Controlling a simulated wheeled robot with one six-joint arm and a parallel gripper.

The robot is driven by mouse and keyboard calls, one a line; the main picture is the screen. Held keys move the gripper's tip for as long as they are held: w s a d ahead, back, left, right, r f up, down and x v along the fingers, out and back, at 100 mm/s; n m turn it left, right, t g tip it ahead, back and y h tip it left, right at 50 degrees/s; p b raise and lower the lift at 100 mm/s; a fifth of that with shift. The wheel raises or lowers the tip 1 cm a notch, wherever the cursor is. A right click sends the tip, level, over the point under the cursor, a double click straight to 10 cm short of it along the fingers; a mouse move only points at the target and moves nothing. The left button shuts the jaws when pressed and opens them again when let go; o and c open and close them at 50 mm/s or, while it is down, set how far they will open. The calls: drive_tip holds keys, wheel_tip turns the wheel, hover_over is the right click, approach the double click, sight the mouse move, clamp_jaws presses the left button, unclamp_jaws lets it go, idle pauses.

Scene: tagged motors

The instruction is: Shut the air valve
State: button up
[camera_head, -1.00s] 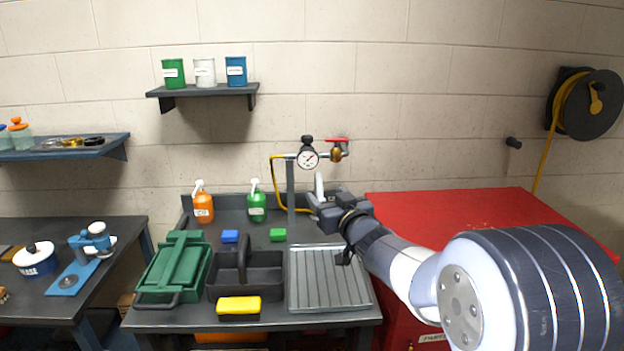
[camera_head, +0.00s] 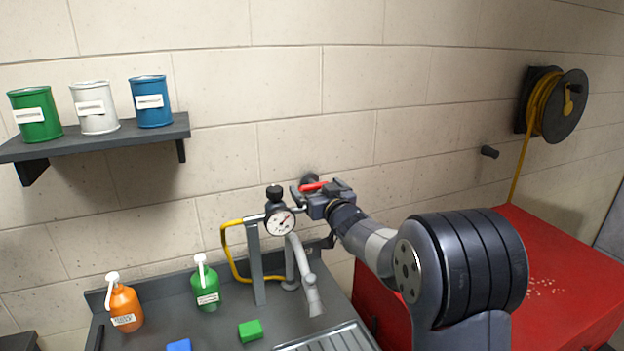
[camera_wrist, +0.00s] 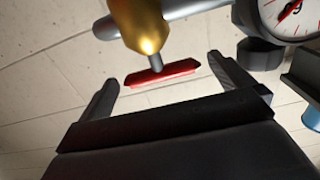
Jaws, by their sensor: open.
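The air valve has a red lever handle (camera_head: 313,186) beside the pressure gauge (camera_head: 281,222) on the wall pipe. In the wrist view the red handle (camera_wrist: 162,74) hangs from a brass valve body (camera_wrist: 140,25) on a grey pipe. My gripper (camera_head: 304,201) is at the valve in the head view, hiding most of the brass body. In the wrist view my gripper (camera_wrist: 168,82) is open, with one finger on each side of the red handle and a gap at both ends. I cannot tell how deep the handle lies between the fingers.
A yellow hose (camera_head: 229,256) runs left of the gauge post. A grey tap (camera_head: 304,275) stands below the gauge. Green (camera_head: 207,284) and orange (camera_head: 124,305) bottles stand on the bench. A red cabinet (camera_head: 570,270) stands at right under a hose reel (camera_head: 556,105).

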sight(316, 188)
drive_tip(key=shift+p+x, duration=0.4)
drive_tip(key=shift+x, duration=1.35)
drive_tip(key=c, duration=0.9)
drive_tip(key=shift+f+b, duration=0.1)
drive_tip(key=shift+b, duration=0.2)
